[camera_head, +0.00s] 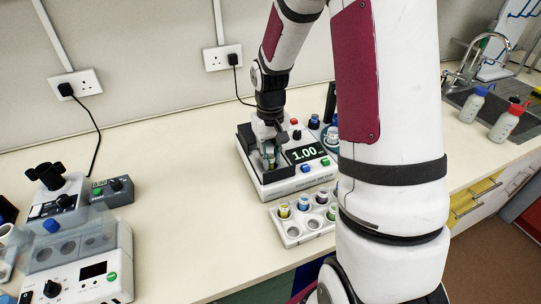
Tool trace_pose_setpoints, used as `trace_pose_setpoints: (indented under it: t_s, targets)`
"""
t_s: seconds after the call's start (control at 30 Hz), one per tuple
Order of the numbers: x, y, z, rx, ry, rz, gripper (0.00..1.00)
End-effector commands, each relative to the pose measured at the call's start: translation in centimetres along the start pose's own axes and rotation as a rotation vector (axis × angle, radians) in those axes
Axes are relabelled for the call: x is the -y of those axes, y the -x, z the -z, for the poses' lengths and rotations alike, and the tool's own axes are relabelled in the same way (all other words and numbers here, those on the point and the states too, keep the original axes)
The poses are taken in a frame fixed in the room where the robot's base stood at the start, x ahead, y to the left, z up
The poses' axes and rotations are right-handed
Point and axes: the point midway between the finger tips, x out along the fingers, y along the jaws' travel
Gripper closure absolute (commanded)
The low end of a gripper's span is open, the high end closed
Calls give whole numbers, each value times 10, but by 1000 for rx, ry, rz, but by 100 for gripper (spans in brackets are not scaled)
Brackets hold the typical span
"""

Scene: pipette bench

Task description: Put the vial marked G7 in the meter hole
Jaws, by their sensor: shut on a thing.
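The meter (258,184) is a white box with a dark block on its left part and a display reading 1.00. My gripper (269,163) is over the dark left part of the meter, fingers pointing down. It is shut on a small vial, mostly hidden between the fingers. The G7 mark cannot be read at this size. The meter hole is hidden by the gripper, so I cannot tell if the vial is inside it or above it. A white vial rack (291,240) in front of the meter holds several capped vials and has empty holes at its front.
My arm hides the rack's right end and part of the bench behind it. The bench (185,190) between is clear. Two wash bottles (505,124) stand by the sink at right.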

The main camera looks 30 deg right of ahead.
Motion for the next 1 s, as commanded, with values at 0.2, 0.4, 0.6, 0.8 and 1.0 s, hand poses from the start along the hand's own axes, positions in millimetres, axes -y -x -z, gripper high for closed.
trace_pose_setpoints:
  t_s: [0.2, 0.4, 0.6, 0.8, 1.0]
  targets:
    - [0, -6, 0, 0, 0, 0, 76]
    - [0, -5, 0, 0, 0, 0, 61]
    - [0, -4, 0, 0, 0, 0, 61]
    - [0, 17, 1, -4, 0, -1, 61]
    - [0, 59, 2, -7, 0, -1, 61]
